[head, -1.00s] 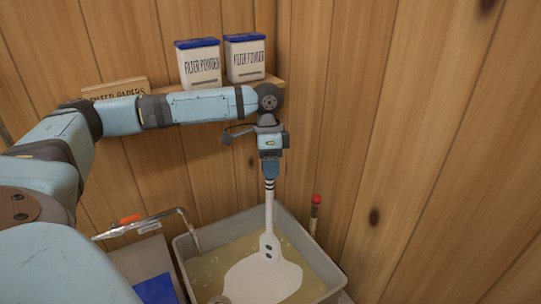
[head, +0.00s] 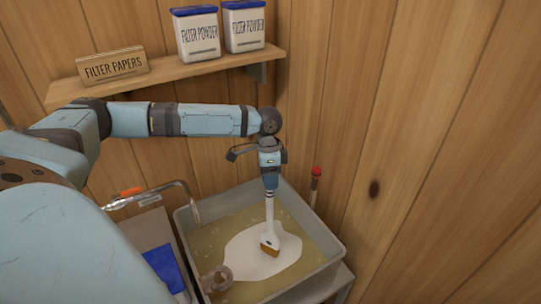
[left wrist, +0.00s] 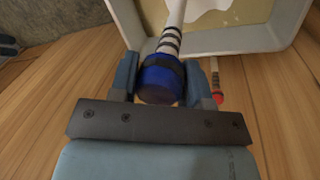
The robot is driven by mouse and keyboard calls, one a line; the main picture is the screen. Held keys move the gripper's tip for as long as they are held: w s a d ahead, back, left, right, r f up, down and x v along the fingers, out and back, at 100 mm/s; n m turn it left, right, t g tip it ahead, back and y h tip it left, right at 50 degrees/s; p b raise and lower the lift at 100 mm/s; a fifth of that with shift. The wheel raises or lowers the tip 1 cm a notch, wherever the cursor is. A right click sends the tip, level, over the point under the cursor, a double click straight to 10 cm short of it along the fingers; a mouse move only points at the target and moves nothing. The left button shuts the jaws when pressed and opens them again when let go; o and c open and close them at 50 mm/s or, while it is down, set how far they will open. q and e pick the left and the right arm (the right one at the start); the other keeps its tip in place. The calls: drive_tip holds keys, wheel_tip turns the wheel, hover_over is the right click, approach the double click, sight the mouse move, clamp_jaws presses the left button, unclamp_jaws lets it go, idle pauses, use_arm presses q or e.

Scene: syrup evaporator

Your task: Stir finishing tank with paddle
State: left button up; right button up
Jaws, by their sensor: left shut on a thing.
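The finishing tank (head: 320,228) is a grey open box of yellowish liquid (head: 208,247) with a white patch (head: 262,262) on its surface. My left gripper (head: 269,178) is above the tank's far side, shut on the paddle's blue grip (left wrist: 162,80). The paddle (head: 269,212) has a white shaft with dark bands and points down into the tank, nearly upright. Its amber-coloured lower end shows at the white patch; how deep it reaches I cannot tell. In the left wrist view the tank's rim (left wrist: 225,40) shows beyond the grip. My right gripper is out of view.
A wooden shelf (head: 160,80) holds filter papers (head: 113,66) and two filter powder tubs (head: 196,34) (head: 244,27). A red-topped tube (head: 316,185) stands behind the tank. Wooden walls close in behind and right.

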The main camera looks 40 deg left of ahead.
use_arm(q)
wheel_tip(320, 180, down, 8)
drive_tip(key=shift+f+b, duration=0.1)
drive_tip(key=shift+b, duration=0.55)
drive_tip(key=shift+f, duration=0.65)
